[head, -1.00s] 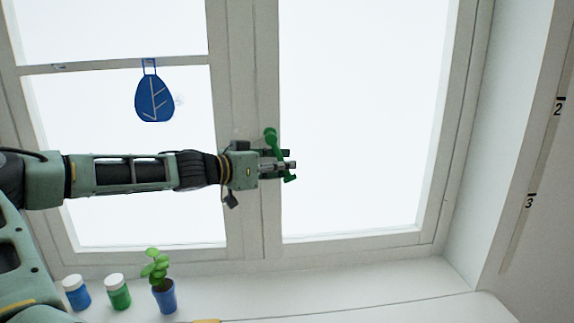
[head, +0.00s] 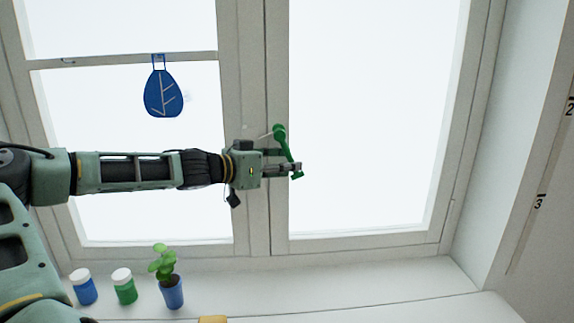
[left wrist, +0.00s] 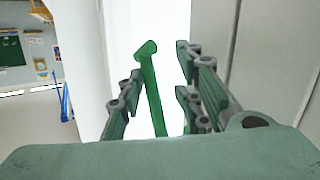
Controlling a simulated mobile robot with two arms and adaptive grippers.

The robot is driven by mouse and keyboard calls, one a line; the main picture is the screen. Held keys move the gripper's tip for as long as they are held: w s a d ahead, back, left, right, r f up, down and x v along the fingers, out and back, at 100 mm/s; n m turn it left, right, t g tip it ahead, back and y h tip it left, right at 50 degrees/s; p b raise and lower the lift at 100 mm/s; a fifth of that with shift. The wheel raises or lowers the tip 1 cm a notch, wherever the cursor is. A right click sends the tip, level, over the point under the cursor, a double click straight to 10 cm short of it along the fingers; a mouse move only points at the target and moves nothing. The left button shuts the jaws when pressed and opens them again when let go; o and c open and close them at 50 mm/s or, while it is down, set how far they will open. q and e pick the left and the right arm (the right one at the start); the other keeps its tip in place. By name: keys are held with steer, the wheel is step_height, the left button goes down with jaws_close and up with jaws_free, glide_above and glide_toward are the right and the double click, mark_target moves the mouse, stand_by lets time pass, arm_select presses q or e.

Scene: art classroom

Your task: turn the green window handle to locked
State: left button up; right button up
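The green window handle (head: 287,152) is on the middle frame of the window. In the head view it slants from its upper knob down and to the right. My left gripper (head: 289,163) is at the handle, its fingers over the handle's lower part. In the left wrist view the handle (left wrist: 152,92) stands between the two open fingers (left wrist: 162,98), nearer the left finger, with a clear gap to the right one. Whether the left finger touches it I cannot tell. My right gripper is not in view.
A blue leaf ornament (head: 163,93) hangs at the left pane. On the sill (head: 380,291) stand a blue jar (head: 85,289), a green jar (head: 125,288) and a plant in a blue pot (head: 171,292). The sill to their right is clear.

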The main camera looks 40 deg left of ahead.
arm_select(q)
steer(key=shift+r, duration=0.15)
steer(key=v, duration=1.1)
steer(key=shift+s, duration=0.4)
steer(key=shift+a, duration=0.15)
steer(key=shift+c, duration=0.2)
